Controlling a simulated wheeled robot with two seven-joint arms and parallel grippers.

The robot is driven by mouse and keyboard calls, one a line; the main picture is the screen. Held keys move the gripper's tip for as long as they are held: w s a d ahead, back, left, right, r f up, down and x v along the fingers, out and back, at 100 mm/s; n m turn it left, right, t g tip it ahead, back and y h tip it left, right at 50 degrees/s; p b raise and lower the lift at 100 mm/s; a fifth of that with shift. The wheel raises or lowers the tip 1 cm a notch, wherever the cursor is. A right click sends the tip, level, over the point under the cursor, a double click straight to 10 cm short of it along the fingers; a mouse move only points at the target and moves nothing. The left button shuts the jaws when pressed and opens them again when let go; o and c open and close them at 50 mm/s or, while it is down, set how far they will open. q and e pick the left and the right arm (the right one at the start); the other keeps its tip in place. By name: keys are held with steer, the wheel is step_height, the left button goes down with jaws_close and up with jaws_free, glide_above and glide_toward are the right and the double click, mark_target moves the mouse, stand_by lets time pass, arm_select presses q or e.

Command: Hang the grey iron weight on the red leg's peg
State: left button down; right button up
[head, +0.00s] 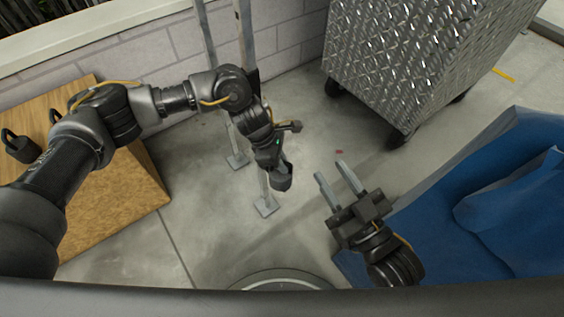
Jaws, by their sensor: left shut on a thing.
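My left gripper (274,160) hangs fingers-down in front of a pale metal stand (247,50). It is shut on a dark grey lump (281,183), which looks like the grey iron weight; the gripper hides much of it. The lump shows over the grey floor, close to a stand foot in the picture; I cannot tell its height. The stand's legs look pale grey; I make out no red leg or peg. My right gripper (338,184) is open and empty, its two pale fingers pointing up-left over the floor.
A wooden box (130,215) at left carries a dark weight with a handle (20,148) and another dark handle (53,116), partly behind my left arm. A wheeled diamond-plate metal case (415,60) stands at back right. Blue cloth (490,200) covers the right. A block wall (165,55) is behind.

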arm_select(q)
steer(key=shift+f, duration=0.1)
arm_select(e)
steer(key=shift+f, duration=0.15)
arm_select(q)
steer(key=c, duration=1.4)
jaws_free()
